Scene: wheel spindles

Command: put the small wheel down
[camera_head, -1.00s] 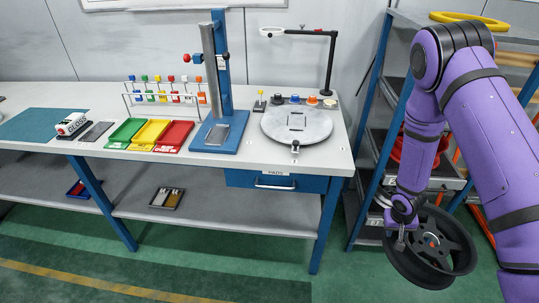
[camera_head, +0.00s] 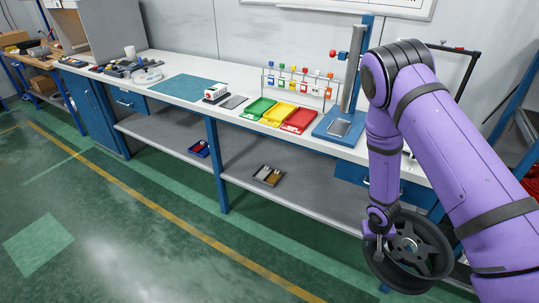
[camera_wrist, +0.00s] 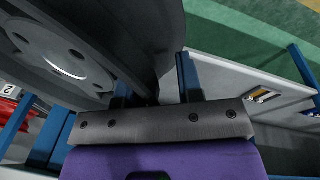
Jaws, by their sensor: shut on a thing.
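The small wheel (camera_head: 418,252) is dark grey with a spoked hub and hangs in the air at the lower right of the head view. It fills the upper left of the wrist view (camera_wrist: 65,50). My gripper (camera_head: 379,245) is shut on the wheel's rim at its left side. In the wrist view the rim runs down between my two fingers (camera_wrist: 152,85). The wheel is tilted and its spoked face shows to the head camera. It is in front of the workbench, clear of the tabletop.
A long white workbench (camera_head: 165,72) with a lower shelf (camera_head: 240,172) runs along the wall. Red, yellow and green trays (camera_head: 278,113) and a blue press stand (camera_head: 340,127) are on it. The green floor (camera_head: 140,230) at the left is free. A blue-framed rack (camera_head: 520,140) is at the right edge.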

